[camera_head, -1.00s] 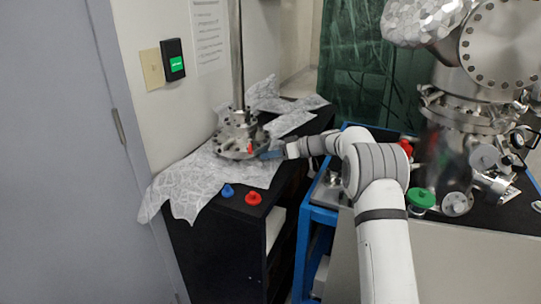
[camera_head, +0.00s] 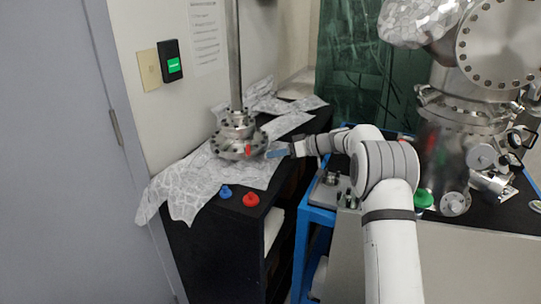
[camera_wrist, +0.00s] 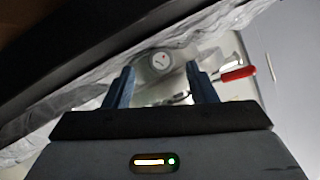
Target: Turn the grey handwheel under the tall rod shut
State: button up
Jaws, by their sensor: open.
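The tall rod (camera_head: 235,60) stands upright on a grey bolted metal assembly (camera_head: 236,133) on the black cabinet. A grey handwheel cannot be clearly told apart from this metalwork in the head view. In the wrist view a grey round piece with a pale face (camera_wrist: 161,61) lies beyond and between the fingertips; it may be the handwheel. My gripper (camera_head: 270,154) is just right of the assembly in the head view. In the wrist view my gripper (camera_wrist: 160,76) is open, with nothing gripped between its blue fingers. A red handle (camera_wrist: 238,74) is right of the right finger.
Crumpled patterned sheet (camera_head: 190,185) covers much of the cabinet top. A blue knob (camera_head: 226,192) and a red knob (camera_head: 251,199) are at its front. A blue-framed cart (camera_head: 318,214) and a large steel chamber (camera_head: 448,150) stand to the right. A wall rises behind.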

jog(key=shift+v, duration=2.25)
